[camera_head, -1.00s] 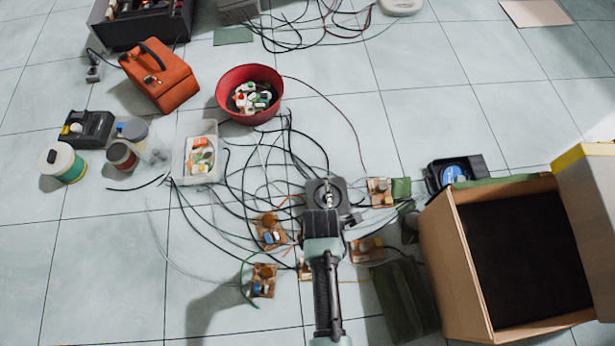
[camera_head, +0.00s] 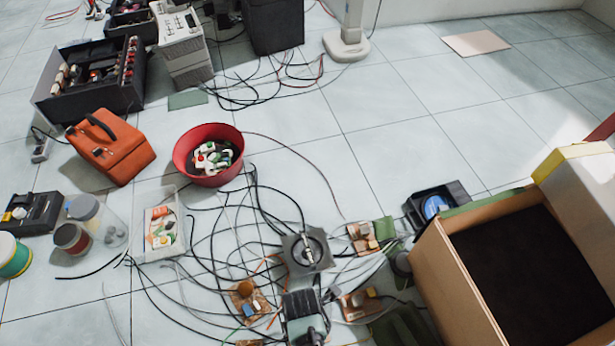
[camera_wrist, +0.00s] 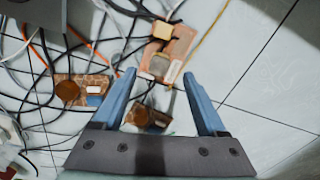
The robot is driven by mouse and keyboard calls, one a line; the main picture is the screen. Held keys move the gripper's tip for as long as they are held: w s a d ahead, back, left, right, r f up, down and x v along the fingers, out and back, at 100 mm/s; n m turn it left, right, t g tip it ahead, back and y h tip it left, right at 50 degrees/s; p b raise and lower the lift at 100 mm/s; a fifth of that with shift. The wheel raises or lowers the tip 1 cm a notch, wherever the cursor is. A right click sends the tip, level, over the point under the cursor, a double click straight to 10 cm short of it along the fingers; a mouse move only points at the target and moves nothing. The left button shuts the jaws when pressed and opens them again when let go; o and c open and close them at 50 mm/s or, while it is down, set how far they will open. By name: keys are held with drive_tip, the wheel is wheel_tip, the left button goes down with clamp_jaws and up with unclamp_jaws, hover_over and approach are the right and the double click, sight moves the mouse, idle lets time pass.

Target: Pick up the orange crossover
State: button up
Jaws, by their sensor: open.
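Several small crossover boards lie among the cables on the floor. One with a round orange-brown coil (camera_head: 248,300) is left of my gripper (camera_head: 303,305) in the head view; a similar one (camera_wrist: 78,90) lies left of the fingers in the wrist view. An orange-tan board (camera_wrist: 166,54) lies just beyond the fingertips (camera_wrist: 159,75), and a darker board (camera_wrist: 148,119) shows between the fingers. Other boards (camera_head: 362,238) (camera_head: 360,303) are right of my gripper in the head view. Which one is meant by orange crossover I cannot tell. My gripper is open and empty.
Loose cables surround the boards, with a dark square speaker part (camera_head: 307,250) among them. A cardboard box (camera_head: 440,290) stands on the right. A red bowl (camera_head: 190,165), clear tray (camera_head: 140,245) and orange case (camera_head: 112,150) are on the left.

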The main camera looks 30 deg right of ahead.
drive_tip(key=f+b, duration=0.5)
drive_tip(key=shift+a, duration=0.3)
drive_tip(key=shift+r, duration=0.1)
drive_tip(key=shift+c, duration=0.3)
clamp_jaws()
